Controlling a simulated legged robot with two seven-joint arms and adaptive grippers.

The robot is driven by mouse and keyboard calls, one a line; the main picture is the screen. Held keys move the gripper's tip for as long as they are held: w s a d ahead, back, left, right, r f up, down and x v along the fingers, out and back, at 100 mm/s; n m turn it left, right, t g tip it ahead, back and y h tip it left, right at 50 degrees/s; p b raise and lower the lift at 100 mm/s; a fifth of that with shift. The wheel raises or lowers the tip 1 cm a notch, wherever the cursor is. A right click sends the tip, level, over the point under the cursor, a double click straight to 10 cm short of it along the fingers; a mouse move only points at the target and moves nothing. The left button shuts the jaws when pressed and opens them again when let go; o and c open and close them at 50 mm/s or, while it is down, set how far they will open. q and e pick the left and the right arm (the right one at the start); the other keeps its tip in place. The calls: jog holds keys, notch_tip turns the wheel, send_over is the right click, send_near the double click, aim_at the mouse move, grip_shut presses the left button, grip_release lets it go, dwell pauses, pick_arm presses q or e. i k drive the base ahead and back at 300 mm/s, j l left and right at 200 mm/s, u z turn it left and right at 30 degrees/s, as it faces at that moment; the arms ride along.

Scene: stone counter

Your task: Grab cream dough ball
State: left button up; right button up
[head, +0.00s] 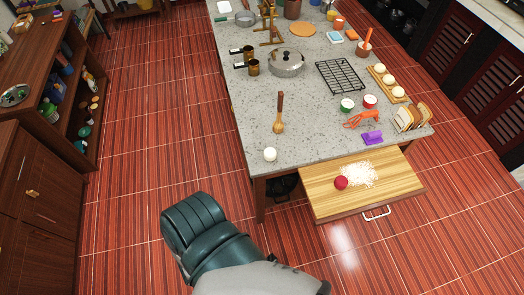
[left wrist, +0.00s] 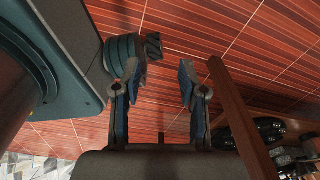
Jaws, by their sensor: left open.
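A pale cream ball (head: 270,154) rests alone on the counter's near left corner. Several similar pale balls (head: 388,80) sit in a row on a wooden tray at the counter's right side. I cannot tell from texture which is dough. My left gripper (left wrist: 158,80) shows in the left wrist view, open and empty, its two fingers apart over red floor. No ball shows between or near them in that view. In the head view a dark teal arm part of mine is at the lower middle, left of the counter; no fingers show there. My right gripper is not in view.
A wooden board (head: 320,200) with a red ball (head: 341,182) and white powder juts from the counter's front. A wooden beam (left wrist: 240,115) stands close right of my left gripper. Floor is clear left of the counter.

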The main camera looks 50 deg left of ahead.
aim_at(270, 153)
jog(key=u, duration=1.55)
